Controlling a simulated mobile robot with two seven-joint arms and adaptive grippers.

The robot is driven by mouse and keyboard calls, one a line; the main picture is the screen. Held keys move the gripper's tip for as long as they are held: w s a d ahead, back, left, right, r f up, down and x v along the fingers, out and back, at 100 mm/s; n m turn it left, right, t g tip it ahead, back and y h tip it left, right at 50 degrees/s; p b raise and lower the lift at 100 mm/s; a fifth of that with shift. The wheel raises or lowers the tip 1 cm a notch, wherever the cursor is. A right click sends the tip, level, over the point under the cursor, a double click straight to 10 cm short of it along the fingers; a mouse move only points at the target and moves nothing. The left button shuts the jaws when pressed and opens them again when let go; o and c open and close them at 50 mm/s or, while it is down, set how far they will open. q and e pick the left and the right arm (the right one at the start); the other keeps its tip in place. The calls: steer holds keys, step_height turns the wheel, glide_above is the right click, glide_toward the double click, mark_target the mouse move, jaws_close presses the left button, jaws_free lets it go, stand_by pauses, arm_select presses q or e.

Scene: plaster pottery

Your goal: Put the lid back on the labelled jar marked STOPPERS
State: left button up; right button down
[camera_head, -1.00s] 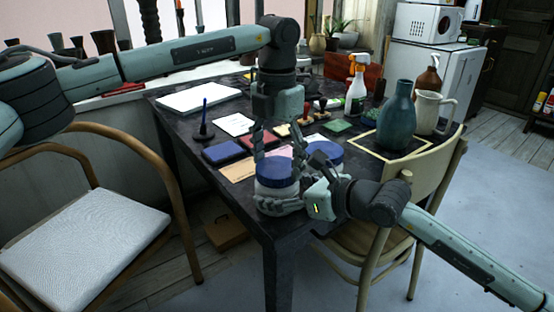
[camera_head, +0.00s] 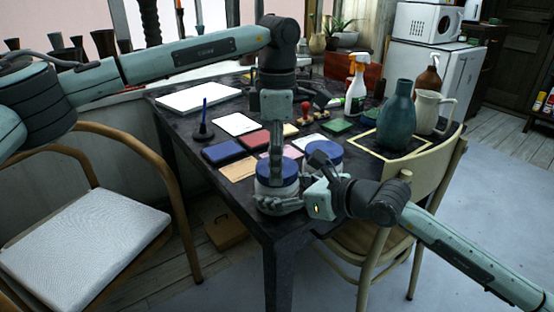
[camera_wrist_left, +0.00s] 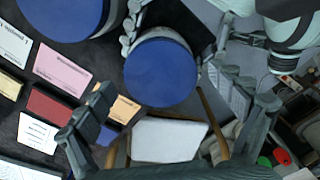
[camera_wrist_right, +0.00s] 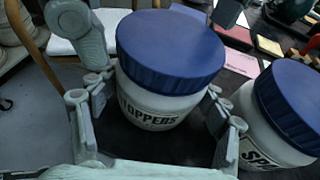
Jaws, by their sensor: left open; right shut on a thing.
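The jar marked STOPPERS (camera_wrist_right: 150,108) is white, upright at the near table corner. A blue lid (camera_wrist_right: 170,45) sits on its mouth; I cannot tell if it is fully seated. The lid also shows in the head view (camera_head: 283,173) and the left wrist view (camera_wrist_left: 160,72). My right gripper (camera_head: 279,204) is shut around the jar's lower body, its fingers on both sides in the right wrist view. My left gripper (camera_head: 275,165) is open, pointing down over the lid, seen edge-on in the head view. Its fingers stand apart in the left wrist view.
A second blue-lidded jar (camera_wrist_right: 272,125), label partly reading SP, stands close beside it. Ink pads and cards (camera_head: 240,168) lie behind. A blue-green vase (camera_head: 396,115), a pitcher (camera_head: 432,112) and a spray bottle (camera_head: 356,88) stand farther right. Chairs flank the table.

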arm_select(q)
steer(key=shift+r, duration=0.1)
step_height(320, 180, up, 4)
steer(key=shift+r, duration=0.15)
steer(key=shift+c, duration=0.5)
steer(key=n, duration=0.1)
steer(key=r+n, duration=0.1)
steer(key=n, duration=0.3)
steer(key=shift+r, duration=0.3)
steer(key=n, duration=0.2)
steer(key=r+n, duration=0.1)
steer(key=n, duration=0.1)
steer(key=r+n, duration=0.1)
steer(key=n, duration=0.2)
steer(key=shift+f, duration=0.1)
steer(key=shift+f, duration=4)
